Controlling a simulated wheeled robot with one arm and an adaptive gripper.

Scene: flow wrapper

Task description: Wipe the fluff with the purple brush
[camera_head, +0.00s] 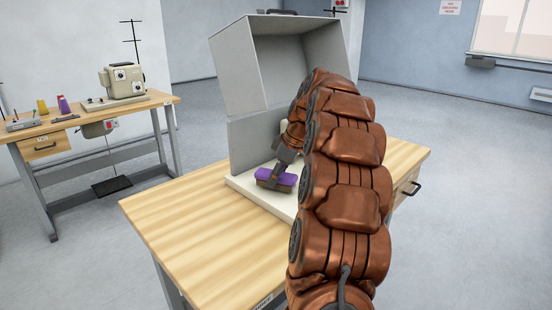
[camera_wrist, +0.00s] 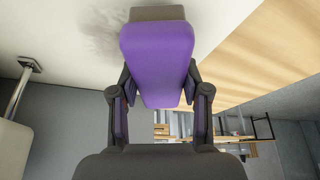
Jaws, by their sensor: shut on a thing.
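The purple brush (camera_head: 275,177) is held low over the white base plate (camera_head: 244,190) of the grey booth; it has a purple back and a brown-grey underside. It fills the upper middle of the wrist view (camera_wrist: 157,50). My gripper (camera_head: 281,168) is shut on it, with a dark finger on each side in the wrist view (camera_wrist: 158,88). A dark grey smudge of fluff (camera_wrist: 97,33) lies on the white surface, just left of the brush in the wrist view. I cannot make out the fluff in the head view. Whether the bristles touch the plate is unclear.
The grey booth (camera_head: 232,73) has side walls and a hood around the plate. The wooden table (camera_head: 190,225) is bare at front left. A post (camera_wrist: 22,85) stands beside the plate. Another bench with a sewing machine (camera_head: 123,80) is at far left.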

